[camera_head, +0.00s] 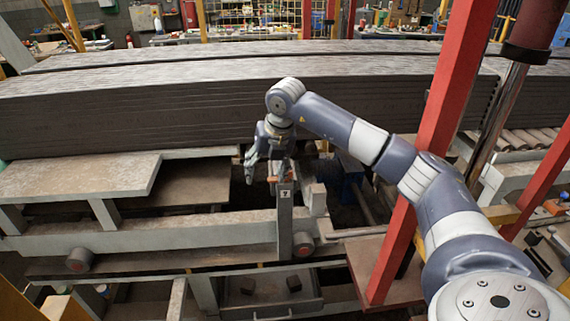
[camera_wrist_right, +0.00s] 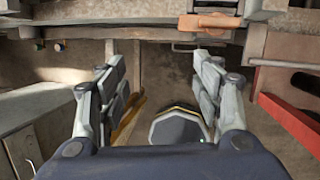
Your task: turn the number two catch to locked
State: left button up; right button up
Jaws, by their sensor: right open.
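A small orange catch handle (camera_head: 274,179) sits at the top of an upright grey post on the rail in the head view. A small plate (camera_head: 285,193) with a dark mark is just below it; I cannot read its number surely. In the right wrist view the orange handle (camera_wrist_right: 210,22) lies roughly level near the top edge, beyond and right of the space between the fingers. My right gripper (camera_head: 262,172) points down close to the handle, open and empty. Its two fingers (camera_wrist_right: 160,70) stand wide apart in the wrist view. My left gripper is not in view.
A long dark stack of boards (camera_head: 180,110) lies behind the gripper. A red post (camera_head: 440,110) rises beside my right arm. A grey table (camera_head: 80,177) is at the left. A blue block (camera_head: 350,170) stands right of the post. A red bar (camera_wrist_right: 290,120) shows at the wrist view's right.

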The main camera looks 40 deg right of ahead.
jog(key=s+d+r+m+h, duration=0.1)
jog(key=d+r+h, duration=0.2)
jog(key=d+r, duration=0.25)
jog(key=p+x, duration=0.4)
jog(key=x, duration=0.5)
jog(key=shift+d+f+p, duration=0.2)
jog(key=shift+d+p, duration=0.05)
jog(key=shift+p, duration=0.05)
jog(key=shift+x, duration=0.8)
jog(key=shift+a, duration=0.1)
jog(key=c, duration=1.1)
